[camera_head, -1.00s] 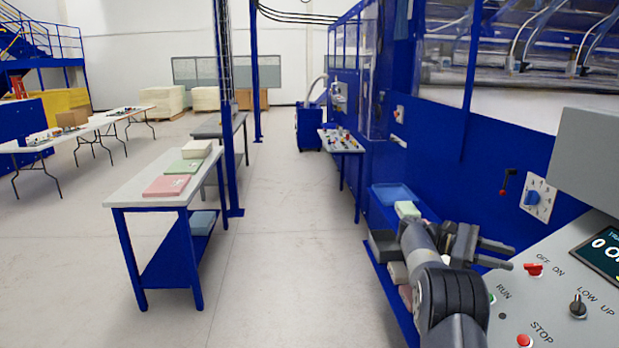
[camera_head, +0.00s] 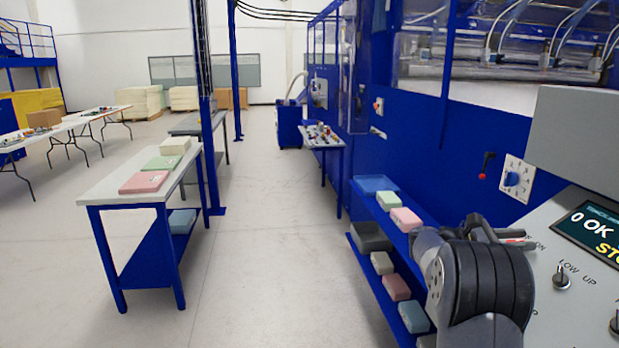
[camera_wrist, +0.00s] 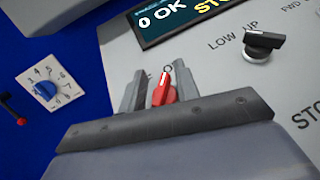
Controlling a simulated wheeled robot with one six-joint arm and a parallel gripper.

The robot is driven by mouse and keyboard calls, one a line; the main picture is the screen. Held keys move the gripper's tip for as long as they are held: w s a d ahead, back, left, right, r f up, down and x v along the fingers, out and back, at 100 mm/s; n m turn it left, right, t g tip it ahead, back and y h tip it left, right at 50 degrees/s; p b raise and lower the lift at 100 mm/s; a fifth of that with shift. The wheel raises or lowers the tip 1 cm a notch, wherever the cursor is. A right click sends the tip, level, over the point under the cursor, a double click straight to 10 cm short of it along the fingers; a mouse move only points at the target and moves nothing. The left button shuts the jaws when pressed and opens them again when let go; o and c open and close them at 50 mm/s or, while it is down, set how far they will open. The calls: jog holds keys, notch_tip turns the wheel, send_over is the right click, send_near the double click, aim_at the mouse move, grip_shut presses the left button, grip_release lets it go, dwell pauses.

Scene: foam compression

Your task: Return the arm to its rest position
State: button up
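My gripper (camera_head: 520,238) is at the left edge of the sloped grey control panel, by the OFF/ON switch. In the wrist view, its two fingers (camera_wrist: 160,92) are apart, and the red switch knob (camera_wrist: 163,91) shows between them. I cannot tell whether either finger touches the knob. No loose object is held. In the head view my arm is bent low at the right, and its dark joint hides part of the panel and most of the gripper.
The panel carries a LOW/UP knob (camera_head: 562,277) and a display (camera_head: 590,235) reading "0 OK". A blue dial (camera_head: 514,180) is on the blue machine wall. Foam blocks lie on the blue shelves (camera_head: 405,263) left of my arm. The aisle (camera_head: 262,240) is clear.

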jog(key=n+t+b, duration=0.1)
jog(key=n+t, duration=0.5)
jog(key=t, duration=0.1)
jog(key=shift+n, duration=0.4)
jog(key=n+t+y, duration=0.2)
jog(key=n+t, duration=0.1)
jog(key=n, duration=0.1)
jog(key=n+t+y+p, duration=0.1)
jog(key=n+t+y, duration=0.1)
jog(key=n+t, duration=0.2)
jog(key=shift+w+t+y, duration=0.15)
jog(key=shift+t+y, duration=0.15)
jog(key=shift+y, duration=0.1)
jog(key=shift+a+n, duration=0.3)
jog(key=shift+n, duration=0.1)
jog(key=shift+b+v, duration=0.45)
jog(key=shift+v, duration=1.3)
